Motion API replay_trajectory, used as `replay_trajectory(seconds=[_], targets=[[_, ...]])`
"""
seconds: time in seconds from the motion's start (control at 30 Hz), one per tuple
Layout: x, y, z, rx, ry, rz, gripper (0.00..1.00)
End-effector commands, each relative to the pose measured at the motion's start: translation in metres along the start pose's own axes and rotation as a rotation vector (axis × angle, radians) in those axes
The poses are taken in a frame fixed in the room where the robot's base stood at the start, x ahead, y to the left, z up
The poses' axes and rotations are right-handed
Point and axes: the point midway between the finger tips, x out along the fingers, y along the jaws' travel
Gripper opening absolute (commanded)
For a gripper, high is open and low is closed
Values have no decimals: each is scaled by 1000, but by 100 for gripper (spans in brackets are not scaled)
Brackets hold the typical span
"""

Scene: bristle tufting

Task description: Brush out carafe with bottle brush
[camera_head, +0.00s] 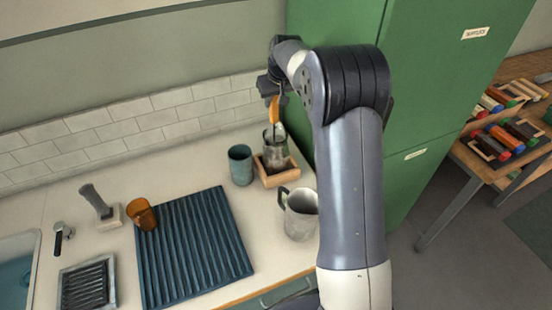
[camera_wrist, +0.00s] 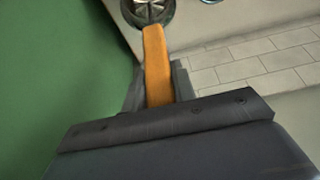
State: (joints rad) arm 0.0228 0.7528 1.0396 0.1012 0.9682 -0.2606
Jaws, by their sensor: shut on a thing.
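My gripper (camera_head: 273,93) is shut on the orange handle of the bottle brush (camera_head: 274,112), which hangs upright below it. The handle also shows in the wrist view (camera_wrist: 157,65), running away from the jaws. The brush's lower end is over or inside a clear grey vessel (camera_head: 275,152) standing in a wooden box. How deep it reaches is hard to tell. In the wrist view, a dark round rim (camera_wrist: 148,12) with pale parts inside shows beyond the handle. A cloudy grey jug with a handle (camera_head: 301,215) stands in front of the box. Which vessel is the carafe is unclear.
The wooden box (camera_head: 280,178) sits beside a teal cup (camera_head: 240,166). A blue ridged mat (camera_head: 195,250) lies to the left, with an orange cup (camera_head: 142,214) at its corner. A tiled wall (camera_head: 130,125) is behind, and a green cabinet (camera_head: 415,130) stands close on the right.

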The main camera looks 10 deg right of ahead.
Motion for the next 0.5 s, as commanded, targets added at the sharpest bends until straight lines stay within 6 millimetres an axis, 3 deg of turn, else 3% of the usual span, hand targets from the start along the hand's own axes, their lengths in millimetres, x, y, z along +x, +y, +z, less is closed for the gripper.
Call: replay_trajectory(seconds=[0.5], targets=[[-38,0,-16,0,3,1,5]])
